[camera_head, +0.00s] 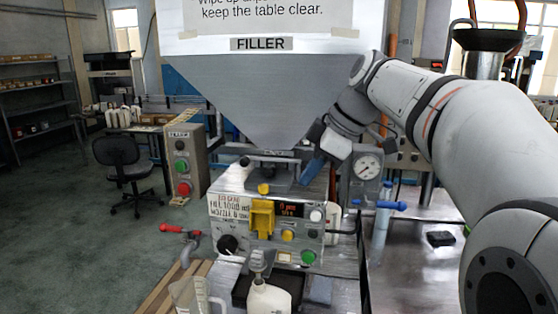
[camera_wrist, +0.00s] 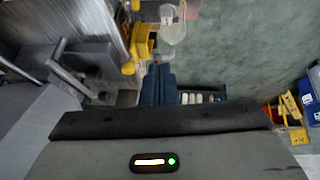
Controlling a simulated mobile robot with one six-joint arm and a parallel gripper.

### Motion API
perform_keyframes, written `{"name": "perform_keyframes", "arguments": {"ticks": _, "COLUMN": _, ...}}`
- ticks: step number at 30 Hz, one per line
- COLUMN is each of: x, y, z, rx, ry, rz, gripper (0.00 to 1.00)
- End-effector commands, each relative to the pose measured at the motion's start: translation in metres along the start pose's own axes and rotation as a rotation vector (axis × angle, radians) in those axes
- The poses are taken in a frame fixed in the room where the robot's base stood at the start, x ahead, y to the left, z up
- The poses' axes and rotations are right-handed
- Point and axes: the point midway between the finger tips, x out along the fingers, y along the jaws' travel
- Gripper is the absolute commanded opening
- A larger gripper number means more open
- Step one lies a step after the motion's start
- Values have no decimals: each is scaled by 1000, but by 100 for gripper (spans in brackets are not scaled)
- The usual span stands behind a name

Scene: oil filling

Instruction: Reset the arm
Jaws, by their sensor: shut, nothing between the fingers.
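My gripper (camera_head: 311,172) is at the end of my arm, which reaches in from the right side of the head view. Its blue fingers point down and left, beside the filler machine (camera_head: 265,215), under the sloping hopper (camera_head: 262,95). In the wrist view my gripper (camera_wrist: 158,72) shows its dark blue fingers together with nothing between them. Whether the fingers touch the machine cannot be told.
A white bottle (camera_head: 268,298) and a clear jug (camera_head: 188,294) stand at the front. A pressure gauge (camera_head: 367,168) and a blue-handled valve (camera_head: 390,205) are to the right. A control box (camera_head: 186,165) with buttons and an office chair (camera_head: 122,165) are to the left.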

Motion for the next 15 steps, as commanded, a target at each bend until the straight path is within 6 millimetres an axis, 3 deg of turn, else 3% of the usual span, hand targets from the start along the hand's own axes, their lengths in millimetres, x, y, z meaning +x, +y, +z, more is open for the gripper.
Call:
{"name": "perform_keyframes", "arguments": {"ticks": 9, "x": 66, "y": -99, "z": 104, "rx": 734, "ry": -214, "rz": 171, "gripper": 0}}
{"name": "perform_keyframes", "arguments": {"ticks": 15, "x": 104, "y": -161, "z": 166, "rx": 1085, "ry": -274, "rz": 324, "gripper": 0}}
